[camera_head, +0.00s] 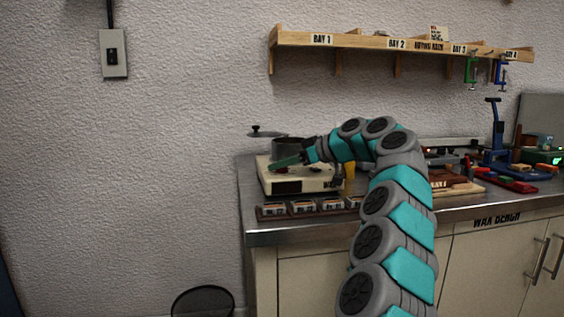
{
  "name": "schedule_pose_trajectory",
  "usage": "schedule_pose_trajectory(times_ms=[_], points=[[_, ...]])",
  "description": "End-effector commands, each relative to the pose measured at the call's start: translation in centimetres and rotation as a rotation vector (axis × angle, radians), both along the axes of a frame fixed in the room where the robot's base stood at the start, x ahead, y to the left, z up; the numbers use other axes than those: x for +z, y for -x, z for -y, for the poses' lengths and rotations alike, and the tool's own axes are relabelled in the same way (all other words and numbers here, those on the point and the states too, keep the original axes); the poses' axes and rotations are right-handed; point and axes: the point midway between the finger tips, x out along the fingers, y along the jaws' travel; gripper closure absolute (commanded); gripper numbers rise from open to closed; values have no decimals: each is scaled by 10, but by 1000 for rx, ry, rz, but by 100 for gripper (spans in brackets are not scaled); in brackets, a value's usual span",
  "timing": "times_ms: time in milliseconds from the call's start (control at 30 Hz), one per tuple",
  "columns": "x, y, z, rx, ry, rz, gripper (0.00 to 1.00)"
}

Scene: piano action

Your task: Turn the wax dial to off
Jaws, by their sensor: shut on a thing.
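The wax heater (268,177) is a cream box marked WAX, at the left end of the bench. A grey pot (288,144) stands on it. A small dark shape (337,183) at the right of its front face may be the dial; its setting is too small to read. My gripper (305,157) is above the heater, in front of the pot. It is shut on a dark green bar (286,162) that points left and slightly down. The gripper is apart from the dark shape, and its fingers are hard to make out.
Several small blocks sit in a dark rack (268,212) along the front of the metal bench (285,230). A pot lid (265,132) shows behind the heater. Tools and clamps crowd the right side. A wooden shelf (355,41) hangs above.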

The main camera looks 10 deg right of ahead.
Motion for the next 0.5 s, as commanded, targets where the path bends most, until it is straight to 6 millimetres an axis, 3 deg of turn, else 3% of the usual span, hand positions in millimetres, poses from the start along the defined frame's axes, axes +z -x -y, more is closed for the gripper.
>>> schedule_pose_trajectory(times_ms=[467,500], points=[[1,0,0,6,0,2,100],[1,0,0,6,0,2,59]])
